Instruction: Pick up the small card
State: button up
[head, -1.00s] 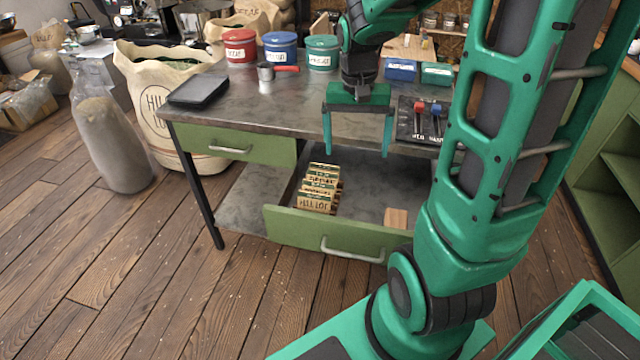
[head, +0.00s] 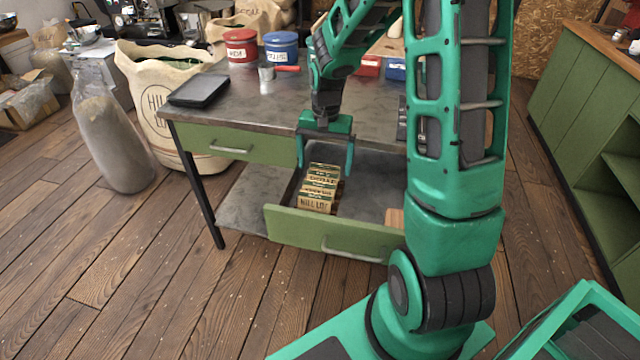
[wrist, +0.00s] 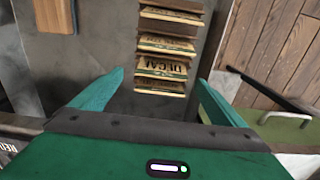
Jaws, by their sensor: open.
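Several small labelled cards (head: 319,190) stand in a row, close behind one another, in the open drawer (head: 295,230). They are tan with dark green bands and printed words. In the wrist view the cards (wrist: 163,70) show between and beyond my fingers, one reading "DECAF". I cannot tell which one is the small card. My gripper (head: 325,168) is open and empty, its fingers pointing down over the back of the row. It also shows in the wrist view (wrist: 161,77), with a finger on either side of the row's near end.
A wooden block (head: 395,217) lies in the drawer to the right, partly behind my arm. The worktop (head: 240,105) carries a black tray (head: 199,90), a red tin (head: 241,48), a blue tin (head: 281,48) and a small metal pot (head: 267,79). The drawer's right side is mostly bare.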

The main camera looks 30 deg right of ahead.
aim_at(323, 175)
jog(key=f, duration=0.5)
jog(key=shift+w+a, duration=0.2)
jog(key=c, duration=1.1)
